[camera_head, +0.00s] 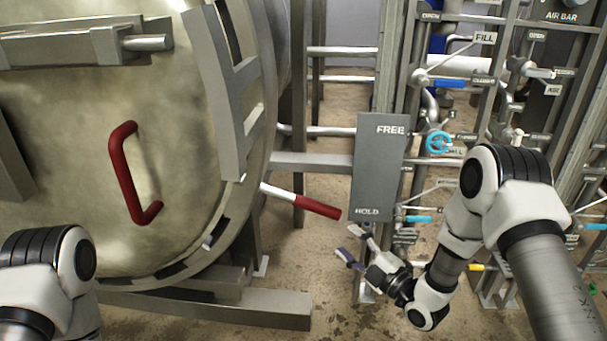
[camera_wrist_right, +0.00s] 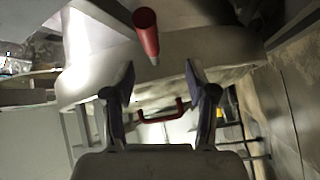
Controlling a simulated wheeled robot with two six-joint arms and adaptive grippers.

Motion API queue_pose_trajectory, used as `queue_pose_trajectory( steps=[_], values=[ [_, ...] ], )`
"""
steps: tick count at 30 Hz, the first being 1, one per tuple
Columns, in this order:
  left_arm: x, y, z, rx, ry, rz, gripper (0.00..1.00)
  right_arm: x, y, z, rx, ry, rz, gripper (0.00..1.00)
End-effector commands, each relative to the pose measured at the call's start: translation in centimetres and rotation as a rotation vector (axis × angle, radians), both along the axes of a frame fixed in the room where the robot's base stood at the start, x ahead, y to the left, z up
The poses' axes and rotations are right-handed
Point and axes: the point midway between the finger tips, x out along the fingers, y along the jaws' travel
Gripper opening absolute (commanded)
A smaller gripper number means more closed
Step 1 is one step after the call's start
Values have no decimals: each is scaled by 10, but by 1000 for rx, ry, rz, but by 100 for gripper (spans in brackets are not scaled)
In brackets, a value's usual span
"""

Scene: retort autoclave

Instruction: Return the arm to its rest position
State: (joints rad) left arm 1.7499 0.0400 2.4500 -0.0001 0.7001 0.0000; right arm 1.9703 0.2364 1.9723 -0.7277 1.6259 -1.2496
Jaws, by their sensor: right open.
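My right gripper (camera_head: 352,247) is open and empty in the head view, below the grey FREE/HOLD plate (camera_head: 378,170). Its two fingers point left, toward the autoclave. It also shows in the right wrist view (camera_wrist_right: 160,85) with its fingers spread apart. A lever with a red grip (camera_head: 318,207) sticks out from the autoclave, up and left of the gripper, apart from it. The red grip (camera_wrist_right: 146,32) shows beyond the fingertips in the wrist view. Part of my left arm is at the lower left of the head view; its gripper is out of frame.
The autoclave door (camera_head: 80,150) with a red handle (camera_head: 130,175) fills the left. Pipes and valves, including a blue handwheel (camera_head: 438,142), crowd the right behind my right arm. A metal base beam (camera_head: 215,306) runs low. Bare floor (camera_head: 310,255) shows between the autoclave and my gripper.

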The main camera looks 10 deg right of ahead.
Motion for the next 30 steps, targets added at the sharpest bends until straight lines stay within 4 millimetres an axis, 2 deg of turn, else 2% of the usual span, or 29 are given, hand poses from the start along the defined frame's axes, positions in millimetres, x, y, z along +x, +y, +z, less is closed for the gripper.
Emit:
queue_pose_trajectory(
  steps=[2, 4, 5, 7, 9, 11, 12, 14, 15, 18, 21, 23, 24, 27, 30],
  values=[
    [0, 0, 0, 0, 0, 0, 0, -7, 8, -18, -6, 34, 16, 57],
    [0, 0, 0, 0, 0, 0, 0, -26, 20, -48, -12, 115, 28, 57],
    [0, 0, 0, 0, 0, 0, 0, -37, 24, -65, -19, 174, 19, 57],
    [0, 0, 0, 0, 0, 0, 0, -68, 27, -113, -17, 388, -25, 57],
    [0, 0, 0, 0, 0, 0, 0, -109, 24, -162, 27, 660, -104, 57],
    [0, 0, 0, 0, 0, 0, 0, -148, 17, -195, 78, 883, -198, 57],
    [0, 0, 0, 0, 0, 0, 0, -174, 12, -213, 114, 1018, -269, 57],
    [0, 0, 0, 0, 0, 0, 0, -211, 3, -231, 171, 1194, -390, 57],
    [0, 0, 0, 0, 0, 0, 0, -236, -3, -241, 211, 1301, -476, 57],
    [0, 0, 0, 0, 0, 0, 0, -291, -19, -252, 319, 1517, -717, 57],
    [0, 0, 0, 0, 0, 0, 0, -340, -33, -253, 462, 1678, -1008, 57],
    [0, 0, 0, 0, 0, 0, 0, -360, -38, -253, 559, 1732, -1175, 57],
    [0, 0, 0, 0, 0, 0, 0, -366, -38, -253, 629, 1747, -1255, 57],
    [0, 0, 46, 0, 0, 0, 0, -364, -38, -207, 648, 1742, -1261, 57],
    [1, 0, 78, 0, -1, 0, 0, -364, -38, -176, 647, 1742, -1258, 57]
  ],
)
